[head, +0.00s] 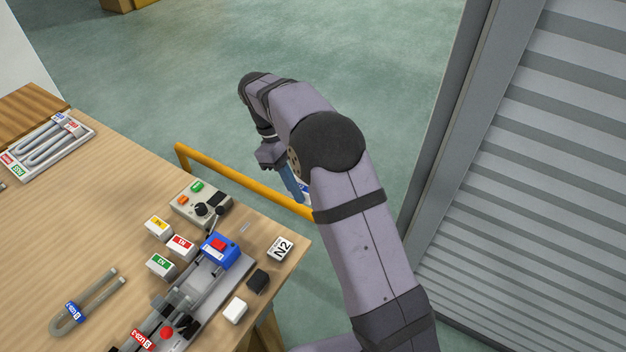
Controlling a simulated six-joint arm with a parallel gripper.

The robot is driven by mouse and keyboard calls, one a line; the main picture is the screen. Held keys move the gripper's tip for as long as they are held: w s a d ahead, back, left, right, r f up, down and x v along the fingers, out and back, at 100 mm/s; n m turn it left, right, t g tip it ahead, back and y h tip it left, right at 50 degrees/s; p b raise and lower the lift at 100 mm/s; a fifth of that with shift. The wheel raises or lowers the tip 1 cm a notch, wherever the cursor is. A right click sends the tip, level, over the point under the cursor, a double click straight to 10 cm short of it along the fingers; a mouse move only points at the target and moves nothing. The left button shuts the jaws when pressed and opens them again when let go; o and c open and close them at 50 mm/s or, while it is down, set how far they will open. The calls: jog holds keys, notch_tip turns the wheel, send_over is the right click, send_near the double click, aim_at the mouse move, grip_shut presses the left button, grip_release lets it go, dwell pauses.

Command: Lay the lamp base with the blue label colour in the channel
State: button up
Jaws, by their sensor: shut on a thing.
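My gripper (294,188) is over the floor beyond the table's right edge, beside the yellow rail. It is shut on a small white piece with a blue label, the blue lamp base (304,187), which is partly hidden behind my arm. Three similar white blocks stand on the table, with a yellow label (158,228), a red label (181,246) and a green label (161,264). The channel appears to be part of the long grey fixture (208,282) at the table's front right, with a blue unit (220,250) at its far end. Its inside is not clear.
A control box (200,204) stands behind the blocks. A blue-tagged U-shaped tube (90,300) lies at front left. A tray (48,146) of tubes is at far left. An N2 block (280,249), a black block and a white block line the right edge. A yellow rail (240,183) borders the table.

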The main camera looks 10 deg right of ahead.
jog(key=s+a+f+n+t+y+p, duration=0.1)
jog(key=a+n+t+p, duration=0.1)
jog(key=a+n, duration=0.5)
jog(key=s+a+f+n+t+y+p, duration=0.1)
jog(key=a+n+t+p, duration=0.2)
jog(key=a+n, duration=0.5)
jog(key=s+a+f+n+t+y+p, duration=0.1)
jog(key=a+n+p, duration=0.3)
jog(key=a+n, duration=0.4)
jog(key=shift+a+n+t+y+p, duration=0.15)
jog(key=shift+n+t+y, duration=0.15)
jog(key=shift+n, duration=0.9)
jog(key=shift+a+n+t+y+p, duration=0.15)
jog(key=shift+n+t, duration=0.25)
jog(key=shift+n, duration=0.8)
jog(key=s+a+f+n, duration=0.1)
jog(key=s+n, duration=0.1)
jog(key=s+a+f+n+y, duration=0.1)
jog(key=s+a+n, duration=0.1)
jog(key=s+a+f+n+g+y+p, duration=0.1)
jog(key=s+n, duration=0.1)
jog(key=shift+s+a+f+n, duration=0.1)
jog(key=shift+s+a+n, duration=0.05)
jog(key=shift+s+n, duration=0.2)
jog(key=shift+s+a+f+n+y, duration=0.15)
jog(key=shift+s+n+y, duration=0.1)
jog(key=shift+s, duration=0.15)
jog(key=shift+s+a+f+n+y, duration=0.1)
jog(key=shift+s+a+n+y, duration=0.1)
jog(key=shift+s, duration=0.15)
